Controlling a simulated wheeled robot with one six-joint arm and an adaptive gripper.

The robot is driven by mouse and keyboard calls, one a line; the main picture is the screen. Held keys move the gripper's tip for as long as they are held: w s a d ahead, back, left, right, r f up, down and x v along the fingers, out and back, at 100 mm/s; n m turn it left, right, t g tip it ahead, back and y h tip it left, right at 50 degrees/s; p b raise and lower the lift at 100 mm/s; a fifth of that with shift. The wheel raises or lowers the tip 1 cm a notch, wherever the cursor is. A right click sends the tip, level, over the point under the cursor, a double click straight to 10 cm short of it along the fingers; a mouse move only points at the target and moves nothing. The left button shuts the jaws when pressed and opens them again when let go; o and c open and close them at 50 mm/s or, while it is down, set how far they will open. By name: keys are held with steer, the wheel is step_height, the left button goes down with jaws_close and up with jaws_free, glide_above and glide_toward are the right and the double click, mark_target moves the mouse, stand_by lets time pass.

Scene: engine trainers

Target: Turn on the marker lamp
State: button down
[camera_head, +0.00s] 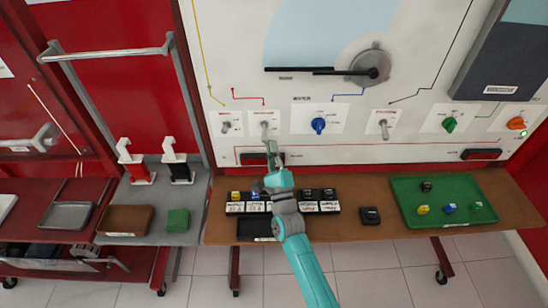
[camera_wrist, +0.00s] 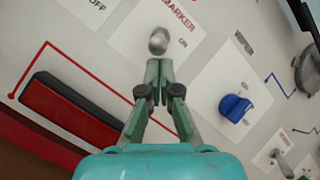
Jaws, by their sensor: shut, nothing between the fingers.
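The marker switch is a metal toggle lever (camera_head: 264,128) on a white plate on the upright panel. In the wrist view its rounded end (camera_wrist: 158,40) points toward the camera, beside the printed words "MARKER" and "ON". I cannot tell which way the lever is set. My gripper (camera_head: 271,152) is shut and empty, just below the lever in the head view. In the wrist view its closed fingertips (camera_wrist: 158,72) are right at the lever's lower side; whether they touch is unclear. A dark red lamp bar (camera_wrist: 68,108) sits to the left of the fingers and looks unlit.
A blue wiper knob (camera_head: 318,126) is right of the lever, and another toggle (camera_head: 227,128) is left. Further right are a toggle (camera_head: 384,128), a green knob (camera_head: 449,124) and an orange knob (camera_head: 516,123). Below is a brown bench (camera_head: 345,226) with a green tray (camera_head: 480,187).

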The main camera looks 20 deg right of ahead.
steer(key=shift+s+r, duration=0.2)
steer(key=shift+r, duration=0.25)
stand_by(0.6)
steer(key=shift+s+a+r, duration=0.1)
steer(key=shift+s+r, duration=0.1)
steer(key=shift+r, duration=0.25)
steer(key=shift+s+a+r, duration=0.1)
steer(key=shift+s+r, duration=0.1)
steer(key=shift+r, duration=0.25)
steer(key=v, duration=1.2)
